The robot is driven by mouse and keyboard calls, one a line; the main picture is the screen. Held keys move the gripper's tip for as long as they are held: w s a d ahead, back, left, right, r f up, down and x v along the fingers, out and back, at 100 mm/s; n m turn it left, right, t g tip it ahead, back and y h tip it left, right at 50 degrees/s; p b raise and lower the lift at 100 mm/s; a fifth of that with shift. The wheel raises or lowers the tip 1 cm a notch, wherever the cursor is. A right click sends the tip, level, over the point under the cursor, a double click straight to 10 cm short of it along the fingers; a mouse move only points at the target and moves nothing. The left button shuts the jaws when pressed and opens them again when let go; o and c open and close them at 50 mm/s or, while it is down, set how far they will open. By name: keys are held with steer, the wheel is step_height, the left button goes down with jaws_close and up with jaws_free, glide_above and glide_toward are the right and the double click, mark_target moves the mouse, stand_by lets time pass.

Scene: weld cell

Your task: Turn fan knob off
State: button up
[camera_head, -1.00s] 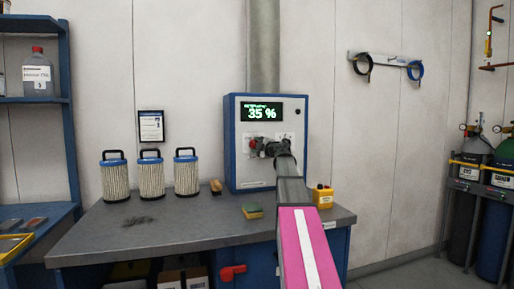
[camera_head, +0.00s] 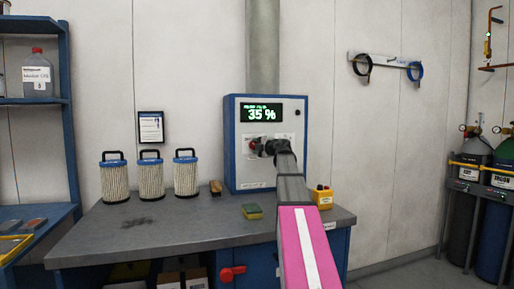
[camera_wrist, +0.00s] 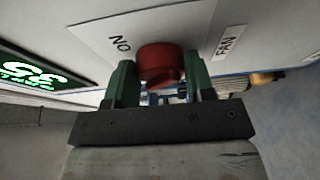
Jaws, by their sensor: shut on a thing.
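The red fan knob (camera_wrist: 162,63) sits on the front of the fan control box (camera_head: 232,150), between the green fingers of my gripper (camera_wrist: 160,76) in the wrist view. My gripper is shut on the knob. The labels "NO" and "FAN" show on the panel beside it. In the head view the knob (camera_head: 253,145) is partly hidden by my gripper (camera_head: 262,147). The green display (camera_head: 262,113) on the box reads 35 %.
The box stands on a grey workbench (camera_head: 160,236) against the wall. Several filter cartridges (camera_head: 151,178) stand to its left. Gas cylinders (camera_head: 464,200) stand at the right.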

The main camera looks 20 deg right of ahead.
steer(key=o, duration=0.9)
steer(key=shift+s, duration=0.15)
steer(key=shift+v, duration=5.3)
